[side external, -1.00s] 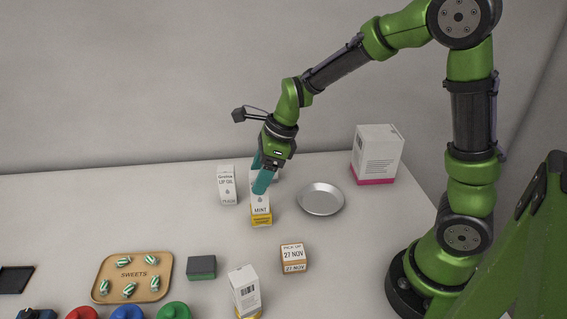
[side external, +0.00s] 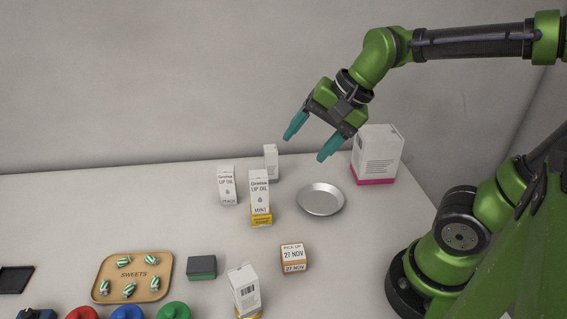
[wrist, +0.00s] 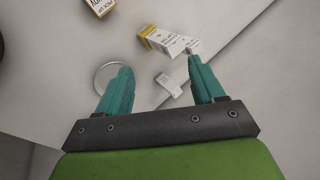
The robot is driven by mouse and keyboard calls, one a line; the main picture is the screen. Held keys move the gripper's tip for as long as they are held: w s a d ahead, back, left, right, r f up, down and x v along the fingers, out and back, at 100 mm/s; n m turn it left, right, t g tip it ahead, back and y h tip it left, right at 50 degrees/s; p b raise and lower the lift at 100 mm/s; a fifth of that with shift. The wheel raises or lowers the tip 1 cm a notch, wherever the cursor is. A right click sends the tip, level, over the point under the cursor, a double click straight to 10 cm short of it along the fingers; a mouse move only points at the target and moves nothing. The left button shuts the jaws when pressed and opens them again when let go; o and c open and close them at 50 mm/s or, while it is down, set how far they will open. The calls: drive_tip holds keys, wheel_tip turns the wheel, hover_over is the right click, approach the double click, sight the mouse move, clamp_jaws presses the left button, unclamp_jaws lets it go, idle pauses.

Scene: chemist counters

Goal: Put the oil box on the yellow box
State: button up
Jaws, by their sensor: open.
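The white lip oil box marked MINT (side external: 259,191) stands upright on the small yellow box (side external: 261,219), at the middle of the counter. In the wrist view the yellow box (wrist: 149,36) and the white oil box (wrist: 168,44) also show, end to end. Another white lip oil box, marked PEACH (side external: 227,186), stands to the left of them, apart. My gripper (side external: 309,147) is open and empty, above and to the right of the MINT box, clear of it. Its two teal fingers (wrist: 161,92) are spread apart in the wrist view.
A slim white box (side external: 271,161) stands behind the MINT box. A round metal dish (side external: 320,199) lies to its right, and a large white-and-pink box (side external: 377,155) stands behind that. An orange pick-up box (side external: 293,258), a barcode box (side external: 244,288) and a sweets tray (side external: 134,277) are in front.

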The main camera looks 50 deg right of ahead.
drive_tip(key=shift+s+f+n+t+h, duration=0.2)
drive_tip(key=shift+s+n, duration=0.6)
drive_tip(key=shift+n, duration=0.6)
drive_tip(key=shift+s+r+n+t+h, duration=0.15)
drive_tip(key=shift+s+n+t, duration=0.2)
drive_tip(key=shift+s+n, duration=0.75)
drive_tip(key=shift+s+f+n+t+h, duration=0.1)
drive_tip(key=shift+s+n+t, duration=0.3)
drive_tip(key=shift+n, duration=1.3)
